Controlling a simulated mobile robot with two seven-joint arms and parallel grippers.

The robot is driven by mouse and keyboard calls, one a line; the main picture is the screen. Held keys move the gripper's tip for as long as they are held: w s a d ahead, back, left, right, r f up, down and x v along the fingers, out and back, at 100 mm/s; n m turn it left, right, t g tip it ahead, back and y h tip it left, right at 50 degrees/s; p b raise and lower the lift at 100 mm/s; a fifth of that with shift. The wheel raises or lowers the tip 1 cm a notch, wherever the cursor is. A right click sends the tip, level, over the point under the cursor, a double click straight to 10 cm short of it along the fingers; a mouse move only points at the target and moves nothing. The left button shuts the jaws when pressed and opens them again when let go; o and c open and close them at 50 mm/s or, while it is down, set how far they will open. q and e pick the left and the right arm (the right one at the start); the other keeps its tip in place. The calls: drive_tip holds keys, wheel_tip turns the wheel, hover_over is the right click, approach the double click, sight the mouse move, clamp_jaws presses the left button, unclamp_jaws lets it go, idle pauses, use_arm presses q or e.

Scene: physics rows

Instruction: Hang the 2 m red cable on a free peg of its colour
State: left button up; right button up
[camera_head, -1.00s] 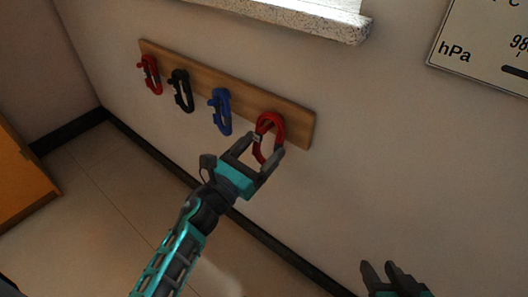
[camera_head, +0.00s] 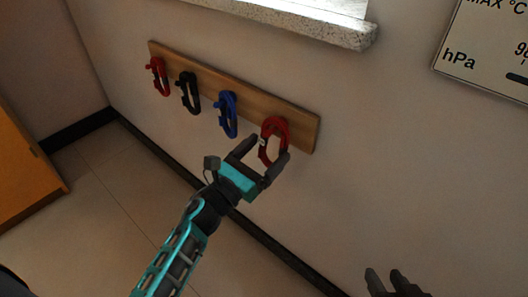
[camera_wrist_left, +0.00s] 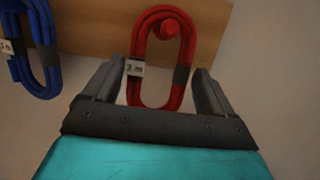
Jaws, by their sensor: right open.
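A red cable coil (camera_head: 283,128) hangs at the right end of a wooden peg board on the wall. In the left wrist view the red coil (camera_wrist_left: 138,45) loops around a red peg (camera_wrist_left: 169,29). Its white tag (camera_wrist_left: 135,68) seems to read 2 m, but is small. My left gripper (camera_head: 267,149) is open, with its fingers on either side of the coil's lower part and gaps between them and the coil. My right gripper (camera_head: 384,280) is open and empty at the lower right, partly cut off by the picture edge.
The wooden board (camera_head: 305,132) also carries a blue coil (camera_head: 229,115), a black coil (camera_head: 189,93) and another red coil (camera_head: 159,77). A stone sill (camera_head: 340,33) juts out above. An orange cabinet (camera_head: 25,165) stands at left.

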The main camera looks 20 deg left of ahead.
use_arm(q)
drive_tip(key=shift+o, duration=1.1)
